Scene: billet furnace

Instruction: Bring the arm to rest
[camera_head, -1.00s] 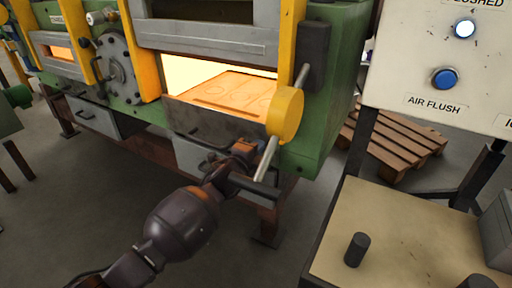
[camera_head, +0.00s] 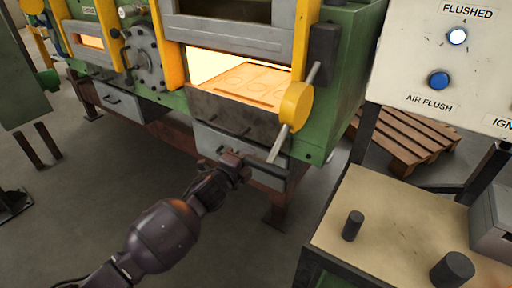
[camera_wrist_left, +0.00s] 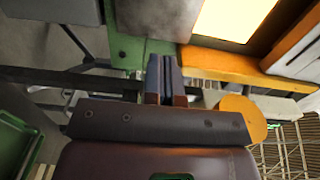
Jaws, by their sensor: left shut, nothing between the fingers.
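My left arm comes in from the lower left of the head view. Its left gripper (camera_head: 236,163) is in front of the furnace's grey lower drawer (camera_head: 222,150), below the glowing opening. In the left wrist view the two fingers (camera_wrist_left: 164,80) are pressed together with nothing between them. The furnace (camera_head: 335,100) is green with yellow posts. My right gripper is not in view.
A white panel (camera_head: 405,45) with a blue AIR FLUSH button (camera_head: 438,79) stands at the right. Below it is a beige-topped table (camera_head: 400,225) with dark cylinders. A wooden pallet (camera_head: 400,140) lies behind. The grey floor (camera_head: 75,205) at the left is open.

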